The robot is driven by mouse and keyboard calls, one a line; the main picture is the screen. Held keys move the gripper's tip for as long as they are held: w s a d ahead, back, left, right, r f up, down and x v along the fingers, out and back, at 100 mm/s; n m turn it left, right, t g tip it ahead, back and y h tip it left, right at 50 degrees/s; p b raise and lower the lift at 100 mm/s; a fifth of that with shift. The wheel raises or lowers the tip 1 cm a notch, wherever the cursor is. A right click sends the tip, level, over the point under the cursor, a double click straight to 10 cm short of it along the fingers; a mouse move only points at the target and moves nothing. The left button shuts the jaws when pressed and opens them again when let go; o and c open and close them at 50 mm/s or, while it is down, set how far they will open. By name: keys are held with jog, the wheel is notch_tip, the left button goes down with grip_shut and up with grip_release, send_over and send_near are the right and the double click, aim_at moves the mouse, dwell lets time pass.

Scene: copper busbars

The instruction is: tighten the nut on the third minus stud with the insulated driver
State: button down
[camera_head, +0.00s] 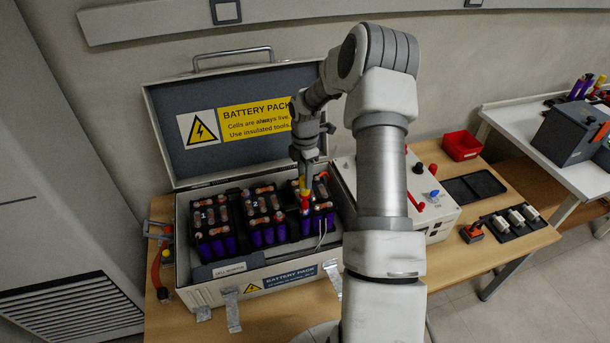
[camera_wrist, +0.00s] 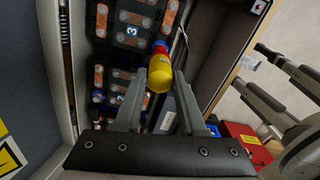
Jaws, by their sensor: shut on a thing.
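The insulated driver (camera_head: 304,199), with a yellow handle and red lower part, is in my gripper (camera_head: 305,178). In the wrist view the yellow handle (camera_wrist: 159,74) sits between the two fingers of my gripper (camera_wrist: 158,80), with red and blue parts beyond it. The driver points down over the right-hand cell module (camera_head: 321,217) in the open battery case (camera_head: 188,290). The wrist view shows this module marked 3 (camera_wrist: 138,30). The driver's tip, the nut and the stud under it are hidden; I cannot tell whether they touch. Copper busbars (camera_head: 265,190) cross the module tops.
The raised case lid (camera_head: 200,160) stands close behind my gripper. A white unit with red handles (camera_head: 436,212) is partly behind my arm. A red bin (camera_head: 461,145), a black tray (camera_head: 473,187) and a holder with white cylinders (camera_head: 514,220) lie to the right.

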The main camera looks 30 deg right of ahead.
jog(key=shift+f, duration=0.6)
dwell(0.3)
jog(key=shift+m+b, duration=0.35)
jog(key=shift+m, duration=0.15)
jog(key=m+b, duration=0.1)
jog(key=m, duration=0.4)
jog(key=shift+m, duration=0.3)
jog(key=m+b, duration=0.1)
jog(key=m, duration=0.5)
